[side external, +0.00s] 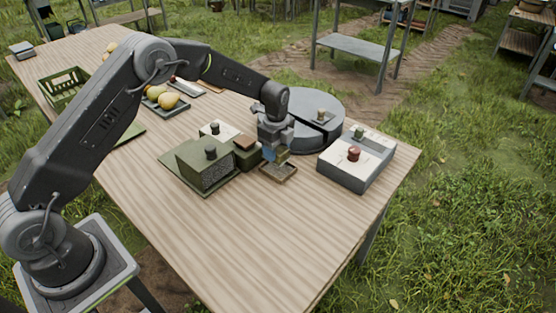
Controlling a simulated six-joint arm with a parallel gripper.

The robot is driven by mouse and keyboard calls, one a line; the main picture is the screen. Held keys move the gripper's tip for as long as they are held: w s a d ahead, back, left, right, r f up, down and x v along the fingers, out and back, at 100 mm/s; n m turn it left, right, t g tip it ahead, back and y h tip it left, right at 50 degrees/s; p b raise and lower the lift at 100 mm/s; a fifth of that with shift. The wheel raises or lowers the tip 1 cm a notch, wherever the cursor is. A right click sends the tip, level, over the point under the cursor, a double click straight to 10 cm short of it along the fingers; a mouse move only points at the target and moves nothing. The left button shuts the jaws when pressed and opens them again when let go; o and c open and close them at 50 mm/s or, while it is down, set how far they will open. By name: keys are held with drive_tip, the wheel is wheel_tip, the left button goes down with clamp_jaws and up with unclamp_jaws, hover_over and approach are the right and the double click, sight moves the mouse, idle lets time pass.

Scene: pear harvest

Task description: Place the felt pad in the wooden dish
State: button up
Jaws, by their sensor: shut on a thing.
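My gripper (272,157) points down just above the small wooden dish (291,177), near the middle of the table. Its fingers are shut on a small bluish thing, which I take to be the felt pad (283,157). The pad is mostly hidden by the fingers, and its edges are hard to make out. The dish is shallow, square and brown, with a dark inside. I cannot tell whether the pad touches the dish.
Close left of the dish stand a green box with a black knob (205,165) and a small brown-topped block (244,142). A grey round unit (325,103) is behind, a white-topped box with a red knob (345,172) to the right. The table's front is clear.

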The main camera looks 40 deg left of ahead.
sight(278, 160)
drive_tip(key=shift+w+d+f, duration=0.1)
drive_tip(key=shift+d+f, duration=0.15)
drive_tip(key=shift+f, duration=1.9)
drive_tip(key=shift+f, duration=0.1)
drive_tip(key=o, duration=0.9)
wheel_tip(278, 160, up, 12)
drive_tip(key=shift+r, duration=0.2)
